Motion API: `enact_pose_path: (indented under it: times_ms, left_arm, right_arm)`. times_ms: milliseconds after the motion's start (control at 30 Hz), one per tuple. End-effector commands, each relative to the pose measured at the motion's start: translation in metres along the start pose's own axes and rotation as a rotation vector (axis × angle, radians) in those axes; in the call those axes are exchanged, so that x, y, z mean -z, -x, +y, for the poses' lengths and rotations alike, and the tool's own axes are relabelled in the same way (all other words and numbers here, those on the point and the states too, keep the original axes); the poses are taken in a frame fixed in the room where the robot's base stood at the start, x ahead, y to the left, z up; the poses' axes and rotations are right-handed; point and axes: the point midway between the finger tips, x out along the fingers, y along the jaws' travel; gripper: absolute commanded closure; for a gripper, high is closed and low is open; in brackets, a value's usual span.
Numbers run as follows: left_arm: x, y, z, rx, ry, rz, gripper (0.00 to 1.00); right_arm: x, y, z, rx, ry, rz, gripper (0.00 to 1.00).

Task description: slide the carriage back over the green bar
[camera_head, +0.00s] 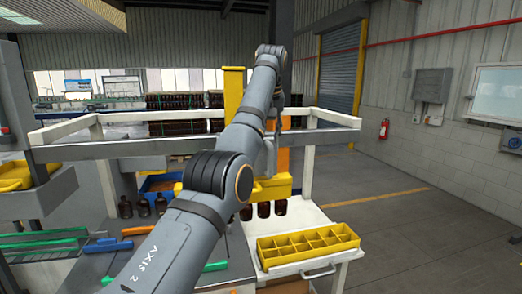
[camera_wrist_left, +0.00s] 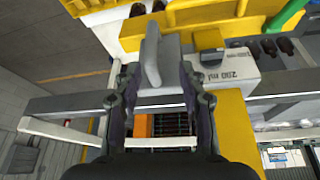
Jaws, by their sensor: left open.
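The yellow carriage (camera_head: 272,187) is at mid-height in the head view, behind my left arm, with brown bottles (camera_head: 263,209) below it. In the wrist view a yellow body (camera_wrist_left: 208,38) carries a grey upright handle (camera_wrist_left: 151,55) and a grey block marked 250 ml (camera_wrist_left: 228,70). My left gripper (camera_wrist_left: 155,75) is open, with one finger on each side of the handle; I cannot tell whether they touch it. A short stretch of green bar (camera_wrist_left: 287,18) shows at the upper right of the wrist view. My right gripper is out of view.
A white-framed rack (camera_head: 310,180) stands around the work area. A yellow divided tray (camera_head: 305,246) sits on the white shelf at the front right. A green-handled tool (camera_head: 215,267) lies on the grey bench. The floor on the right is clear.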

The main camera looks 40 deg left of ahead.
Motion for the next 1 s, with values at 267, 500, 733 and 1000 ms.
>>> enact_pose_path:
  times_ms: [267,500,733,1000]
  left_arm:
    - [-0.002,-0.053,0.002,0.002,-0.005,-0.004,0.59]
    - [-0.001,-0.092,0.001,0.001,-0.003,-0.004,0.59]
    - [-0.001,-0.104,0.001,0.000,-0.004,-0.001,0.59]
    - [-0.001,-0.104,0.002,0.000,-0.004,-0.001,0.72]
  right_arm:
    - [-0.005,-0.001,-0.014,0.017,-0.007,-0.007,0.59]
    - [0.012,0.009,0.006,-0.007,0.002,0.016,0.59]
    - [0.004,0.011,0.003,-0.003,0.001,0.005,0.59]
    - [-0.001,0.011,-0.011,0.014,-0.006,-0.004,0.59]
